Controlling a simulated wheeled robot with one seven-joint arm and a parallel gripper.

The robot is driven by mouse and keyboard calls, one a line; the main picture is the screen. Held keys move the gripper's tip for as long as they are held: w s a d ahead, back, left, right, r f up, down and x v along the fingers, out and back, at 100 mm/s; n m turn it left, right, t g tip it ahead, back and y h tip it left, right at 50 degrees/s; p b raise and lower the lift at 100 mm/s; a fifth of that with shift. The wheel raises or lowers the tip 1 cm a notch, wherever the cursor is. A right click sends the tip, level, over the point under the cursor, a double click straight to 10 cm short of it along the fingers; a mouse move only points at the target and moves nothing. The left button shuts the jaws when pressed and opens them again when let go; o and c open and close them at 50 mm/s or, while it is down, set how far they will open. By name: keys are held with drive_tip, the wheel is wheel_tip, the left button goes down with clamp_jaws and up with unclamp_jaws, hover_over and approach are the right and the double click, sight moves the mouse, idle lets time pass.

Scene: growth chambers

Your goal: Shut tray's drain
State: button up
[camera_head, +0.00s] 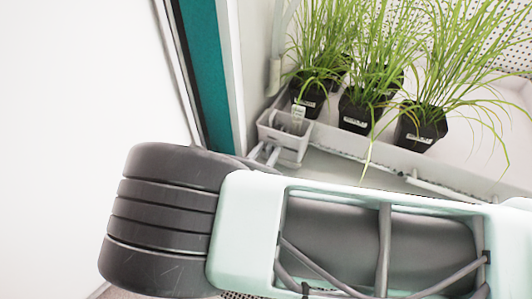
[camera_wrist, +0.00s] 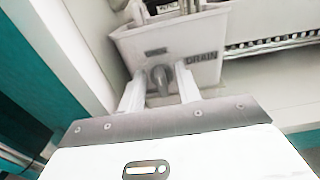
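The tray (camera_head: 345,165) stands in the chamber and holds several potted grasses. At its left end is a small pale drain box (camera_head: 285,138); in the wrist view the box (camera_wrist: 190,40) carries a "DRAIN" label and a second label too small to read. A grey valve handle (camera_wrist: 159,78) shows on the box's front below the labels. My gripper (camera_wrist: 160,72) is open, with one white finger on each side of the handle. I cannot tell whether either finger touches it.
A teal door-frame strip (camera_head: 210,75) and a white panel (camera_head: 90,80) stand left of the drain box. Black pots (camera_head: 420,130) with long grass stand in the tray to the right.

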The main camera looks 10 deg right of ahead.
drive_tip(key=c, duration=0.6)
drive_tip(key=shift+r+n+p, duration=0.15)
drive_tip(key=shift+n+p, duration=0.15)
drive_tip(key=shift+p, duration=0.35)
drive_tip(key=shift+n+p, duration=0.3)
drive_tip(key=shift+p, duration=0.1)
drive_tip(key=n+p, duration=0.2)
drive_tip(key=p, duration=0.1)
drive_tip(key=shift+a, duration=0.1)
drive_tip(key=n+p, duration=0.1)
drive_tip(key=n, duration=0.2)
drive_tip(key=n+p, duration=0.2)
drive_tip(key=n, duration=0.1)
drive_tip(key=f+n+p, duration=0.1)
drive_tip(key=n, duration=0.2)
drive_tip(key=shift+w+a, duration=0.2)
drive_tip(key=shift+a, duration=0.05)
drive_tip(key=n, duration=0.5)
drive_tip(key=shift+f+n+p, duration=0.25)
drive_tip(key=shift+n+p, duration=0.05)
drive_tip(key=shift+p, duration=0.1)
